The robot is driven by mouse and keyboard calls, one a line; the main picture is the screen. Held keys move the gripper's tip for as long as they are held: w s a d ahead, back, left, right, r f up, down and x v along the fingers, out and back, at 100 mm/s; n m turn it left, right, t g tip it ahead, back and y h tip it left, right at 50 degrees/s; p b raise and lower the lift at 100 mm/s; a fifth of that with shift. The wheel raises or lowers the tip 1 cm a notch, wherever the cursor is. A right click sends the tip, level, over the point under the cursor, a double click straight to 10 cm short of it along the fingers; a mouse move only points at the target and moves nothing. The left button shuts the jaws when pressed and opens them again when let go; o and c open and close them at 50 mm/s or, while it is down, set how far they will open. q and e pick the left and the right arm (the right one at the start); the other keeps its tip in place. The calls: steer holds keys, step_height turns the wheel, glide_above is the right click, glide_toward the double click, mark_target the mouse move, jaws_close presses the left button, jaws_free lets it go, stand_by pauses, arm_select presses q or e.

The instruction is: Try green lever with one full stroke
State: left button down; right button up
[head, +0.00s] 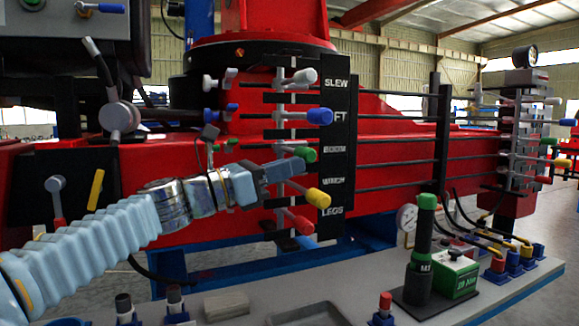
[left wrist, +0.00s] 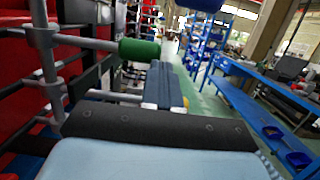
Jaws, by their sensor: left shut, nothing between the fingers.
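The green lever (head: 305,154) is in the near lever bank, level with the BOOM label on the black strip (head: 337,150). In the left wrist view its green knob (left wrist: 140,50) sits at the end of a grey rod, just left of my finger ends. My left gripper (head: 296,168) is shut and empty, with its tips just below the green knob in the head view. The left wrist view shows the shut fingers (left wrist: 165,84) pointing away alongside the knob. I cannot tell whether they touch it. My right gripper is out of view.
A white lever (head: 304,77) and a blue lever (head: 319,116) are above; a yellow lever (head: 317,198) and a red lever (head: 300,222) are close below. A grey bench (head: 350,290) carries a green-topped cylinder (head: 426,240). A second lever bank stands at right.

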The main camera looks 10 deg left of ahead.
arm_select(q)
steer(key=s+a+f+b, duration=0.2)
steer(key=s+a, duration=0.2)
steer(key=s, duration=0.2)
steer(key=shift+s+a, duration=0.4)
